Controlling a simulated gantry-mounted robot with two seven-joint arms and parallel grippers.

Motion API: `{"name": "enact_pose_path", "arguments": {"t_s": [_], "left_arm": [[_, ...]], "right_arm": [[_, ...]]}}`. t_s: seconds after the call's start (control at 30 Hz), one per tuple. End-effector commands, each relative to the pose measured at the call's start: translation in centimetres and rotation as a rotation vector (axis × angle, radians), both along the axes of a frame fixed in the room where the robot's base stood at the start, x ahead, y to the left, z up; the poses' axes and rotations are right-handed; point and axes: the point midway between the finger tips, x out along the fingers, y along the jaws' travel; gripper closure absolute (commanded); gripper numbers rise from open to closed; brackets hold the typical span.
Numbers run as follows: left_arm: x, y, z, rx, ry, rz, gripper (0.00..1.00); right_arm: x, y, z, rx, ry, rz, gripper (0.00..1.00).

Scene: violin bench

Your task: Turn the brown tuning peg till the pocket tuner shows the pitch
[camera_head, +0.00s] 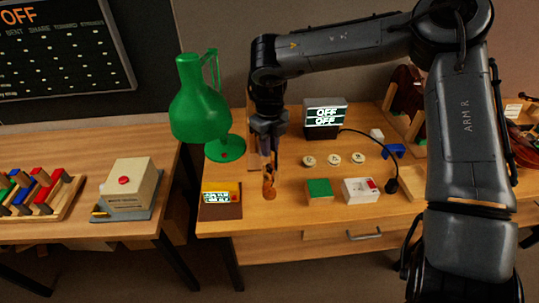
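My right gripper (269,166) points down over the wooden bench, left of its middle. A small orange-brown piece (269,188) shows right at its fingertips. I cannot tell whether it is the brown tuning peg, or whether the fingers are shut on it. A dark box with a lit display (325,117) reads "OFF" on two lines at the back of the bench. A smaller device with a lit display (216,197) lies at the front left; its text is too small to read. I cannot tell which is the pocket tuner. My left gripper is out of view.
A green lamp (200,105) stands at the bench's left. Round pale discs (333,159), a green block (319,188) and a white box (360,191) lie to the right. A violin body (404,95) is partly hidden behind my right arm. A second table (140,228) stands left.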

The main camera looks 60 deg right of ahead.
Motion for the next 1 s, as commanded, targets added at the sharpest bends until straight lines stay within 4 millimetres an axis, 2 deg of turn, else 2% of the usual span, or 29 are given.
{"name": "enact_pose_path", "arguments": {"t_s": [0.1,0.3,1.0], "left_arm": [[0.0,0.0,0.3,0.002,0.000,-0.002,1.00],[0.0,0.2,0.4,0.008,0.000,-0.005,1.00],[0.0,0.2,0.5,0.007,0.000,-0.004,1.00]], "right_arm": [[0.0,0.0,1.8,-0.001,-0.001,-0.001,0.78],[0.0,0.0,3.2,0.000,0.000,-0.001,0.78],[0.0,0.0,3.4,0.000,0.001,-0.001,0.78]]}}
